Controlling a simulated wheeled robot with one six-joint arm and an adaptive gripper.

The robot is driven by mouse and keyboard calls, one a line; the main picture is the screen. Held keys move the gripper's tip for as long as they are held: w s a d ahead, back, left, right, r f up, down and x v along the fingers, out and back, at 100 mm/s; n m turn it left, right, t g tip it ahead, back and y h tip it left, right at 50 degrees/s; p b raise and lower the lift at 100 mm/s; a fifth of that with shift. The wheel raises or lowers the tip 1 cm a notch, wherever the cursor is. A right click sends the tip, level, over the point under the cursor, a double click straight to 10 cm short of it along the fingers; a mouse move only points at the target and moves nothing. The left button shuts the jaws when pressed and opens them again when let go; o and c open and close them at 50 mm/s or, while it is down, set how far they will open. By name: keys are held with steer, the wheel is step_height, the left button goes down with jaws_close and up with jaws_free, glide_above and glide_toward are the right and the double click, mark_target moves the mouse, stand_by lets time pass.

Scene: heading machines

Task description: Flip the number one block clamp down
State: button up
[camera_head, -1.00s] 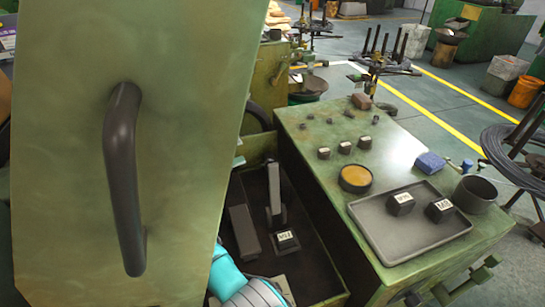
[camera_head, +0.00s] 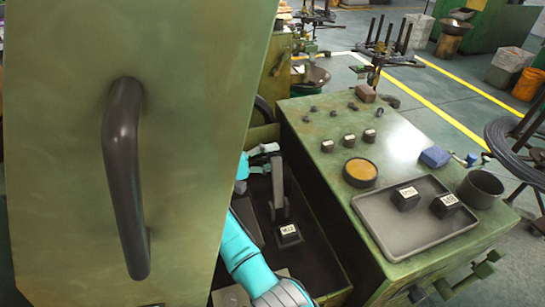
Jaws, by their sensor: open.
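A dark clamp lever (camera_head: 279,185) stands upright inside the green machine's open bay. A small dark block with a white label (camera_head: 289,234) sits at its foot. A second dark clamp bar (camera_head: 247,220) lies lower to the left, partly hidden by my teal arm. I cannot read which clamp is number one. My gripper (camera_head: 267,158) is open and empty, just left of the upright lever's upper end. The open door hides part of my wrist. I cannot tell whether a finger touches the lever.
A large green door (camera_head: 190,60) with a dark handle (camera_head: 125,180) fills the left side. To the right, the machine top holds a grey tray (camera_head: 400,235) with two labelled blocks, a yellow button (camera_head: 360,172), a dark cup (camera_head: 480,187) and a blue block (camera_head: 435,157). The bay is narrow.

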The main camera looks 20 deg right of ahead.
steer(key=shift+d, duration=0.3)
jaws_close()
steer(key=shift+d, duration=0.1)
